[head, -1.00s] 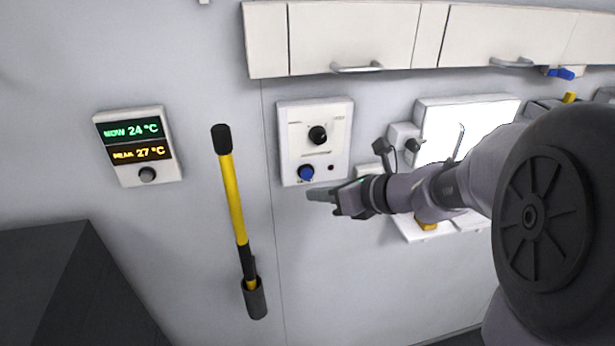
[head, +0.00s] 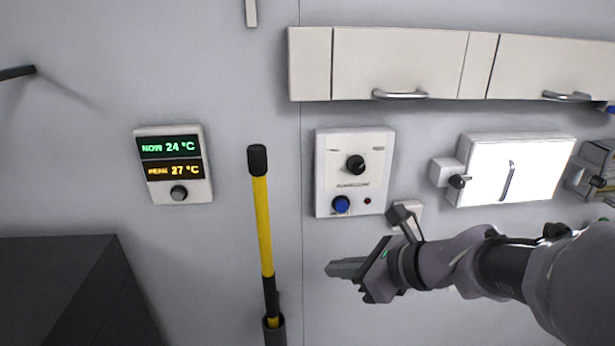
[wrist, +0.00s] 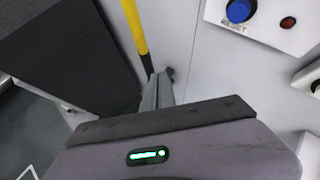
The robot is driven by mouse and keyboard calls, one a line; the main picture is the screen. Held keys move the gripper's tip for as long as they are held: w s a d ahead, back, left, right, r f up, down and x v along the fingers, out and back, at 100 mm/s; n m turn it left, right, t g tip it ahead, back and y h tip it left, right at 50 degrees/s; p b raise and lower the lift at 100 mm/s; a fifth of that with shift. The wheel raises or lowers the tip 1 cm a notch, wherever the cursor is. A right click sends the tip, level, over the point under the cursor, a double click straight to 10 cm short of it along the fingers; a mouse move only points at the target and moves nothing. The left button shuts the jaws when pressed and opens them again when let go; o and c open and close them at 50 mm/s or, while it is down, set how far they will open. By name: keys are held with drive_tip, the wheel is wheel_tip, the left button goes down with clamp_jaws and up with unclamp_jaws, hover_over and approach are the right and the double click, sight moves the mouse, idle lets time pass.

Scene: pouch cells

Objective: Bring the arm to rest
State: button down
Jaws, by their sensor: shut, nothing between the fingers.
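My gripper (head: 345,268) is in front of the wall, below the control panel and right of the yellow pole in the head view. Its fingers are together with nothing between them, and they point left. In the wrist view the shut fingers (wrist: 157,92) point toward the lower part of the yellow pole. I cannot tell the exact gap to the pole or the wall, but no contact shows. My arm reaches in from the right edge of the head view.
A control panel (head: 331,183) with a black knob and blue button is above my gripper. The yellow pole (head: 263,225) stands in a dark holder. A display (head: 173,187) reads 24 and 27 °C. A dark box (head: 60,285), white cabinets (head: 400,60) and a lit panel (head: 535,170) surround it.

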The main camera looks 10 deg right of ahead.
drive_tip(key=s+a+f+n+g+h+b, duration=0.1)
drive_tip(key=s+a+f+n+b, duration=0.1)
drive_tip(key=s+f+n+b, duration=0.5)
drive_tip(key=s+a+f+n+g+b, duration=0.1)
drive_tip(key=s+a+f+n+b, duration=0.2)
drive_tip(key=f, duration=0.5)
drive_tip(key=s+d+f+n+h+b, duration=0.2)
drive_tip(key=s+f+n+b, duration=0.2)
drive_tip(key=f+n+b, duration=0.2)
drive_tip(key=s+d+f+n+h+b, duration=0.2)
drive_tip(key=s+f+n+b, duration=0.3)
drive_tip(key=f+b, duration=0.3)
drive_tip(key=shift+f+n+h+b, duration=0.3)
drive_tip(key=shift+f+n+b, duration=0.1)
drive_tip(key=shift+f, duration=0.05)
